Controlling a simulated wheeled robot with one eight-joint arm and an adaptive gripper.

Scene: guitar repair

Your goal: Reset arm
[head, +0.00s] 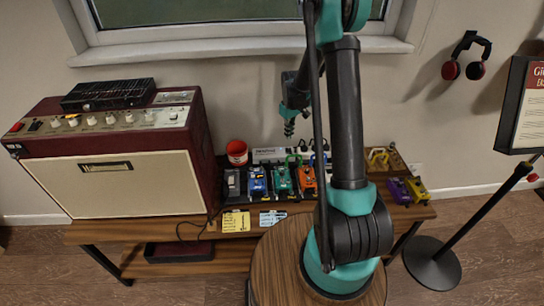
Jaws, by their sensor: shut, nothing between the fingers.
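My arm rises in front of the bench and bends over at the top of the view. My gripper (289,130) hangs behind the upright link, above the pedals and in front of the wall. It is small in the picture, looks shut and holds nothing. It is clear of the things on the bench. My upright link hides part of the bench's middle right.
The wooden bench (425,212) carries a dark red amplifier (110,185), a red cup (237,152), a blue pedal (257,181), a green pedal (281,178) and an orange pedal (306,177). A purple pedal (397,191) sits right. A sign stand (465,225) stands at the right.

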